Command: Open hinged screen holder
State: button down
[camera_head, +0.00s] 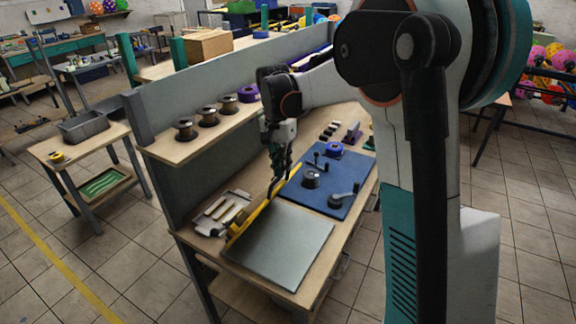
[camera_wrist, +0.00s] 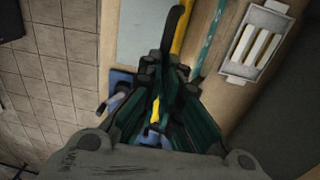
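A flat grey plate (camera_head: 280,246) lies on the near end of the workbench, and part of it shows in the wrist view (camera_wrist: 140,32). A yellow bar (camera_head: 248,220) runs along its left edge; in the wrist view the bar (camera_wrist: 181,30) reaches up past my fingers. I cannot tell which parts form the hinged screen holder. My gripper (camera_head: 277,180) points down at the bar's far end, beside the blue mat (camera_head: 325,190). In the wrist view, my dark green fingers (camera_wrist: 163,75) are close together, with yellow (camera_wrist: 155,112) showing between them. Whether they grip it is unclear.
Black clamps stand on the blue mat, one at its near edge (camera_head: 342,199). A light tray (camera_head: 222,212) holding pale strips lies left of the yellow bar. A grey upright panel (camera_head: 210,162) with a spool shelf (camera_head: 182,147) borders the bench's left side.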

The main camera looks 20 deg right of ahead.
jog(key=shift+w+a+f, duration=0.3)
jog(key=shift+a+f, duration=0.15)
jog(key=shift+f, duration=0.05)
jog(key=c, duration=1.8)
grip_release()
jog(key=shift+w, duration=0.1)
jog(key=shift+o, duration=1.1)
jog(key=shift+w+a+f, duration=0.25)
jog(key=shift+w+a, duration=0.1)
jog(key=o, duration=0.3)
jog(key=shift+w+a, duration=0.1)
jog(key=shift+a, duration=0.2)
jog(key=shift+d+r, duration=0.15)
jog(key=shift+d, duration=0.15)
jog(key=c, duration=0.3)
